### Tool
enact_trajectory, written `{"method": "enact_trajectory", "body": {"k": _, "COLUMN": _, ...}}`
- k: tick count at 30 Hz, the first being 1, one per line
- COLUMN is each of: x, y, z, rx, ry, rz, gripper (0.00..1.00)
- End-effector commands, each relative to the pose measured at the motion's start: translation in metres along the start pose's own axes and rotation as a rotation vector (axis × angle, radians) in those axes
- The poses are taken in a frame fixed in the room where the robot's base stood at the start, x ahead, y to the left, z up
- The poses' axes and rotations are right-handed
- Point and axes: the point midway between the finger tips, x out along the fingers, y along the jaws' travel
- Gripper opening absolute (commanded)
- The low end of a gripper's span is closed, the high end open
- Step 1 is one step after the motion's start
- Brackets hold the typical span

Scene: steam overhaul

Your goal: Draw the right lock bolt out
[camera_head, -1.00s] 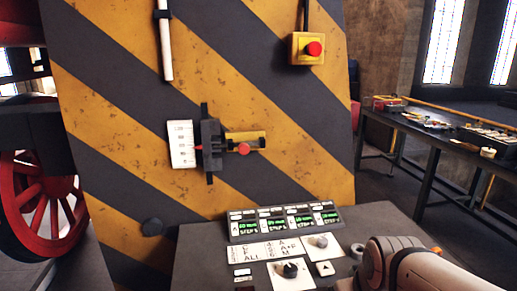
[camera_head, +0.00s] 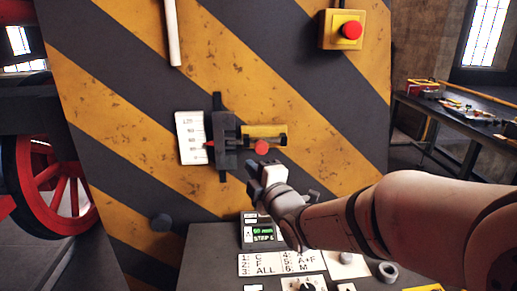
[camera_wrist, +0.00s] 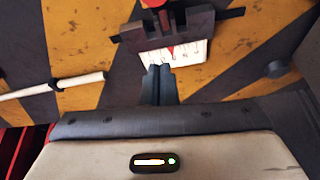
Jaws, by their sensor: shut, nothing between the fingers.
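The lock bolt shows as a red round knob (camera_head: 262,148) on a dark rod in front of a yellow plate (camera_head: 262,131) on the striped panel. A dark upright block (camera_head: 224,138) stands to its left, with a white scale plate (camera_head: 191,138) and a red pointer beside it. My gripper (camera_head: 253,176) is just below the knob, apart from it, with its fingers shut and empty. In the wrist view the closed fingertips (camera_wrist: 158,72) lie over the scale plate (camera_wrist: 188,55), below the dark block (camera_wrist: 165,33); the red knob (camera_wrist: 153,3) is cut by the top edge.
A control desk (camera_head: 215,262) with displays, label cards and knobs lies below my arm, which hides part of it. A red emergency button (camera_head: 351,30) is on the panel above right. A white bar (camera_head: 172,32) hangs at upper left. A red wheel (camera_head: 60,180) stands left; a workbench (camera_head: 440,112) stands right.

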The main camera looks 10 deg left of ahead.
Motion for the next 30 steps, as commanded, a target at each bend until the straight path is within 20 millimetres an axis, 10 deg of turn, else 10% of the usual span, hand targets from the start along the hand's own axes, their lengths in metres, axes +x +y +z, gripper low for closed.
{"method": "enact_trajectory", "body": {"k": 11, "x": 0.008, "y": 0.001, "z": 0.009, "rx": 0.001, "ry": -0.016, "rz": -0.002, "gripper": 0.00}}
{"method": "enact_trajectory", "body": {"k": 27, "x": 0.102, "y": 0.003, "z": 0.013, "rx": 0.002, "ry": -0.020, "rz": -0.002, "gripper": 0.00}}
{"method": "enact_trajectory", "body": {"k": 30, "x": 0.092, "y": 0.004, "z": 0.032, "rx": 0.001, "ry": -0.024, "rz": -0.002, "gripper": 0.00}}
